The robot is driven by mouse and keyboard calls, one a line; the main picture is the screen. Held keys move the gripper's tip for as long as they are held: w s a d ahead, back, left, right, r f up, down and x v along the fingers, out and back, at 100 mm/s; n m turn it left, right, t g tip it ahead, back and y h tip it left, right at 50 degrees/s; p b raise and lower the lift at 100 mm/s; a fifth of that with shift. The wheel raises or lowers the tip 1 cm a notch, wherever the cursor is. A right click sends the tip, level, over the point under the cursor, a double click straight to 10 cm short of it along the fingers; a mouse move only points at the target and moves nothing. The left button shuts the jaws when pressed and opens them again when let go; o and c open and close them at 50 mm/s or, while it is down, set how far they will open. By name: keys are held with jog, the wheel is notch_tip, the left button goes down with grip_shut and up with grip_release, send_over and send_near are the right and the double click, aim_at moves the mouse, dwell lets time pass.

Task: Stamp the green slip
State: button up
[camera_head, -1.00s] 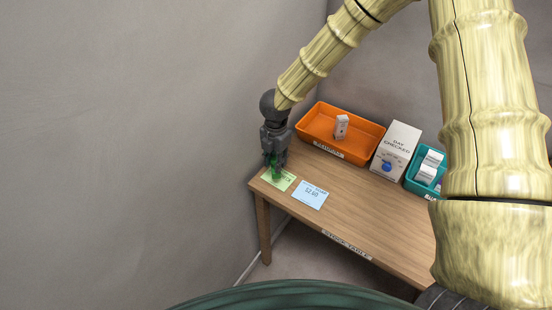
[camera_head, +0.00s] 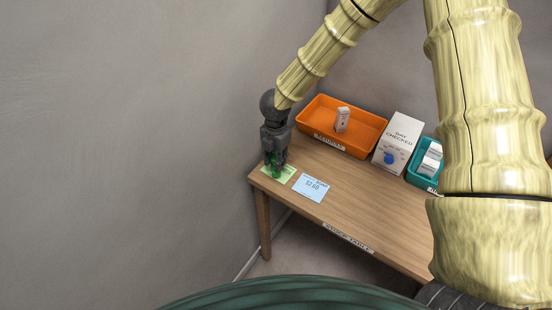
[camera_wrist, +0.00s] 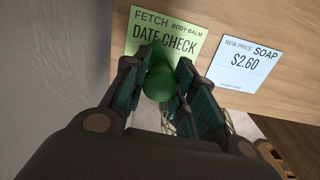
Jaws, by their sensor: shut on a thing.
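The green slip (camera_head: 289,174) lies at the left end of the wooden table. In the wrist view the green slip (camera_wrist: 165,32) reads "Fetch body balm, date check". My gripper (camera_head: 275,164) is over the slip, pointing down, shut on a green stamp (camera_head: 276,172). In the wrist view the stamp's rounded green end (camera_wrist: 160,83) shows between the two fingers and overlaps the slip's lower edge. The stamp's lower face is hidden, so I cannot tell if it touches the slip. No stamp mark is visible on the slip.
A blue price slip (camera_head: 311,187), "Soap $2.60", lies just right of the green one. Behind are an orange tray (camera_head: 325,142) with a small box, a white "Day checked" box (camera_head: 400,138) and a teal bin (camera_head: 420,181). A wall is close on the left.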

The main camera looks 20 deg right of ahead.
jog(key=shift+f+b, duration=0.3)
jog(key=shift+f, duration=0.3)
dwell(1.7)
jog(key=shift+r, duration=0.15)
jog(key=shift+r+p, duration=2.4)
jog(key=shift+r, duration=1)
